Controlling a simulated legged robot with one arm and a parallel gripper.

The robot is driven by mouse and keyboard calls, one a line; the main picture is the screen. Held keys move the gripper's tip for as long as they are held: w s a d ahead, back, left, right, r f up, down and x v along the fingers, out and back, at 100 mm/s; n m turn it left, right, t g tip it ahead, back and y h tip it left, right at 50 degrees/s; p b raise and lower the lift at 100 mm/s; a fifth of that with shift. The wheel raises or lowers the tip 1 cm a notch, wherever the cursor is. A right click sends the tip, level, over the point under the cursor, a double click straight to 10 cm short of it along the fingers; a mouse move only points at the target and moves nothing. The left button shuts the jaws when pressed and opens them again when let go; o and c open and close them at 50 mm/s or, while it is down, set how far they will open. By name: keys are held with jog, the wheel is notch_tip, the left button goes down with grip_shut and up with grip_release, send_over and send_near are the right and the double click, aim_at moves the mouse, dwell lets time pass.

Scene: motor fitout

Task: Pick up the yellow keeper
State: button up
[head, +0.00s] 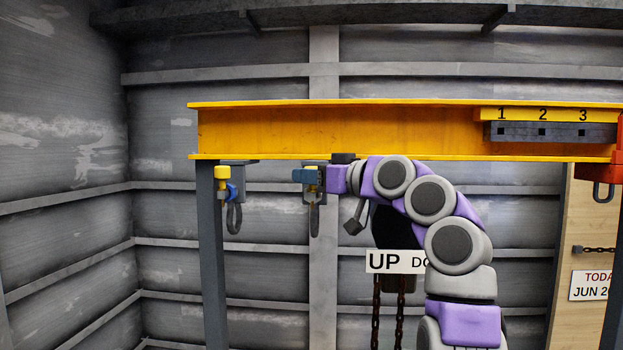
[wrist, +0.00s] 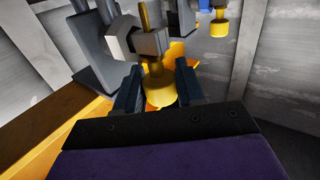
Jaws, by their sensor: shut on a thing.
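The yellow keeper (wrist: 160,90), a round yellow knob, sits between the two dark fingers of my gripper (wrist: 157,84) in the wrist view. My gripper is shut on it. A thin gold rod and a grey faceted block show just beyond the knob. In the head view my gripper (head: 308,176) is at the second hanging bracket under the yellow beam, and a little of the keeper (head: 312,189) shows there. The fingers partly hide the keeper, and I cannot tell whether it is free of the bracket.
The yellow beam (head: 330,130) runs just above my gripper. Another yellow-topped piece with a blue part (head: 222,173) hangs at the left bracket beside the grey post (head: 208,260). A dark hook (head: 603,190) hangs at the right.

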jog(key=shift+r, duration=0.15)
jog(key=shift+r+p, duration=0.85)
jog(key=shift+r, duration=0.55)
notch_tip(320, 180, up, 7)
jog(key=p, duration=0.6)
jog(key=shift+f, duration=0.15)
jog(key=shift+a+p, duration=0.15)
jog(key=shift+p, duration=0.25)
